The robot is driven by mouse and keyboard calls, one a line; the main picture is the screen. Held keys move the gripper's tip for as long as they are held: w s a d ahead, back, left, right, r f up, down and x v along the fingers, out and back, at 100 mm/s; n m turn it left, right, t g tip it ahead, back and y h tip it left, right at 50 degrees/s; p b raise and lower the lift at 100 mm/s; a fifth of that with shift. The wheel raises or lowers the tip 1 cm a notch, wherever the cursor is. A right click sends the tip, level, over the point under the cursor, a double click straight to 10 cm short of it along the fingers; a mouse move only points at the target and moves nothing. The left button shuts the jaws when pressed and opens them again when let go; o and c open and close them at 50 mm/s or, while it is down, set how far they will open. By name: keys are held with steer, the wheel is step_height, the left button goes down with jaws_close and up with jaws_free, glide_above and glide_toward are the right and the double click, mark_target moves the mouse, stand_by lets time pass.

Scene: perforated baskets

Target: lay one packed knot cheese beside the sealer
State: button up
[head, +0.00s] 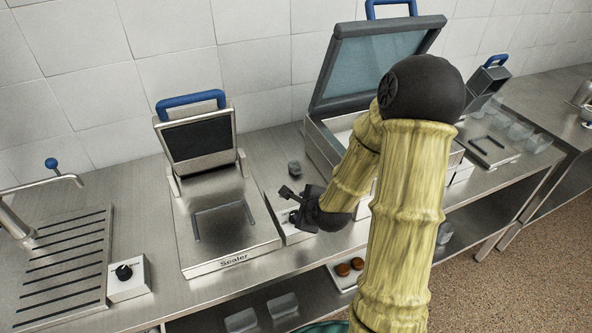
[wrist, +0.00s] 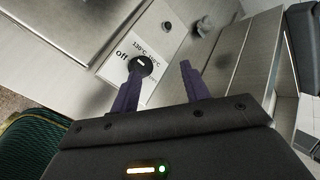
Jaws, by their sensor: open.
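The sealer (head: 222,228) stands on the steel counter, its lid with a blue handle (head: 190,98) raised. A part of a steel machine shows in the wrist view's upper left (wrist: 70,25). My gripper (head: 288,201) is open and empty, just right of the sealer, over a panel with a dial. In the wrist view its fingers (wrist: 160,68) are apart in front of that dial, marked "off" (wrist: 140,65). A small grey lump (head: 294,168) sits behind my gripper and shows blurred in the wrist view (wrist: 205,27). I cannot tell whether it is a packed knot cheese.
A larger machine with a raised lid (head: 375,65) stands to the right, partly behind my arm. A drain grate (head: 62,262) and a knob box (head: 128,278) are at the left. Brown round things lie on a white tray (head: 343,284) below. Clear containers (head: 283,305) sit on the lower shelf.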

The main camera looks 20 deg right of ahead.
steer(key=shift+s+a+f+n, duration=0.1)
steer(key=shift+s+a+n, duration=0.25)
steer(key=shift+n, duration=0.35)
steer(key=s+a+n+g+b, duration=0.3)
steer(key=s+n, duration=0.4)
steer(key=n, duration=0.4)
steer(key=s+a+n+g+b, duration=0.3)
steer(key=s+n, duration=0.4)
steer(key=n, duration=0.4)
steer(key=shift+s+a+r+n+g, duration=0.25)
steer(key=shift+a+r+n+g, duration=0.05)
steer(key=shift+a+g, duration=0.1)
